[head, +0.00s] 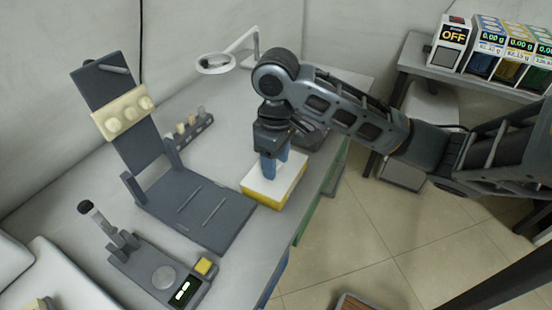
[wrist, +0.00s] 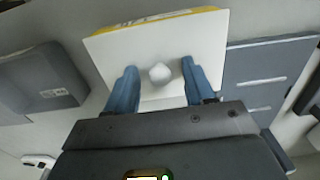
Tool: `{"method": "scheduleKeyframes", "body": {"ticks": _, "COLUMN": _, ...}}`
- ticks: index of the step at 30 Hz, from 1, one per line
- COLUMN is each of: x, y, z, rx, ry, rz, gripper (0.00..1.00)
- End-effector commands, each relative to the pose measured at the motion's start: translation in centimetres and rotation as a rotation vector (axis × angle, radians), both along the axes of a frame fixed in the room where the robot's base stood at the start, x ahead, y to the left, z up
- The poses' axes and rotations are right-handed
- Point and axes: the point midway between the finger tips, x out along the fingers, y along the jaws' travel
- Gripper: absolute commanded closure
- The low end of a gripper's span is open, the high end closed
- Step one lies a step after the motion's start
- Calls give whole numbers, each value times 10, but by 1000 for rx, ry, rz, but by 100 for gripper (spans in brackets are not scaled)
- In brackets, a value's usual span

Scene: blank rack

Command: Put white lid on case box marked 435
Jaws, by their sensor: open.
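A yellow case box (head: 263,200) stands on the grey bench near its right edge. A white lid (head: 287,187) covers its top. Marks there are too small to read, so I cannot tell the box's number. My gripper (head: 272,172) points down over the lid. In the wrist view its blue fingers (wrist: 160,78) are open on either side of the knob, with gaps between.
A dark fixture (head: 200,205) with an upright back panel stands left of the box. A small device with a yellow button (head: 203,266) is at the front. A dark grey object (wrist: 45,80) lies close by the box. Displays line another table (head: 425,72) at the right.

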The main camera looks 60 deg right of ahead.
Motion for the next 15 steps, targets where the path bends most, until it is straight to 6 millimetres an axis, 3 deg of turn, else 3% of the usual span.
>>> {"method": "scheduleKeyframes", "body": {"ticks": 5, "x": 1, "y": 0, "z": 11, "rx": 0, "ry": -2, "rz": 1, "gripper": 47}}
{"method": "scheduleKeyframes", "body": {"ticks": 15, "x": 0, "y": -1, "z": 65, "rx": -3, "ry": -1, "rz": 3, "gripper": 47}}
